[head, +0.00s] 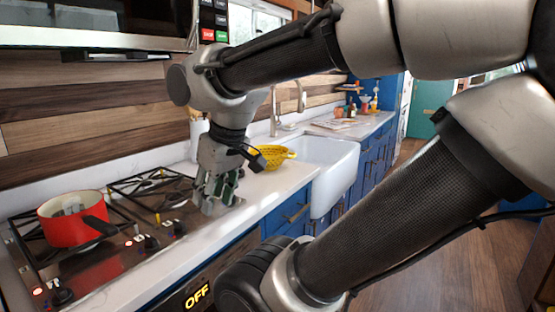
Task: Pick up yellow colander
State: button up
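The yellow colander (274,157) sits on the white counter between the stove and the sink. Its left part is hidden behind my wrist. My gripper (213,207) hangs fingers down over the counter near the stove's right edge, in front of the colander and to its left in the picture. The gripper looks apart from the colander. Its fingers are small and overlap in this view, so I cannot tell whether they are open or shut.
A red pot (73,222) stands on the gas stove (120,262) at the left. The white apron sink (333,168) lies to the right of the colander, with a faucet (274,112) behind. Blue cabinets (289,212) run below the counter. A microwave (95,25) hangs above the stove.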

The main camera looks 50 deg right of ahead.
aim_at(272, 160)
jog(key=z, duration=1.45)
jog(key=i+l+z, duration=0.1)
jog(key=i+l, duration=0.3)
jog(key=l, duration=0.2)
jog(key=i+l, duration=0.4)
jog(key=l, duration=0.15)
jog(key=z, duration=0.05)
